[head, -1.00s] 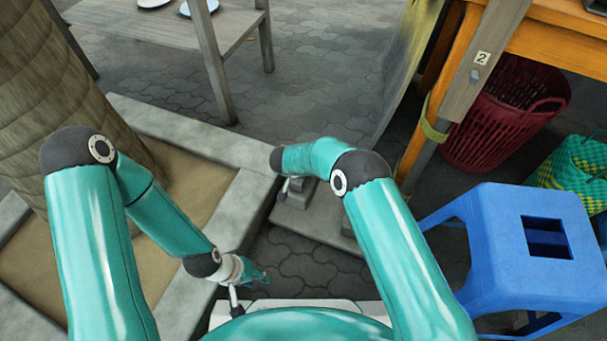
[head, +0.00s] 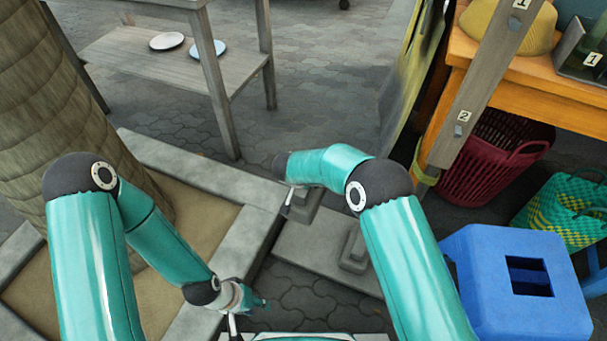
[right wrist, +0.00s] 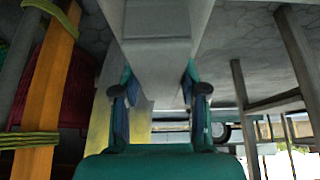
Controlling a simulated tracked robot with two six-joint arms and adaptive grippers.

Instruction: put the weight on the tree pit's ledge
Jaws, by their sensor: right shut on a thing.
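The tree pit's ledge (head: 248,238) is a grey concrete kerb around sandy soil and a thick ringed trunk, left of centre. My right gripper (right wrist: 160,88) is shut on a grey, stepped block, which I take to be the weight (right wrist: 156,50). In the head view the forearm largely hides this gripper, and a grey block (head: 304,204) shows under it, just right of the ledge. I cannot tell whether it touches the slab. My left gripper (head: 250,299) hangs low by the ledge's near right edge; its jaws are too small to read.
A concrete slab (head: 318,262) with another grey block (head: 354,250) lies right of the ledge. A blue stool (head: 500,270), green-yellow bag (head: 565,208), red basket (head: 492,165) and orange table (head: 540,93) crowd the right. A wooden table (head: 160,75) with plates stands behind. Paving between is free.

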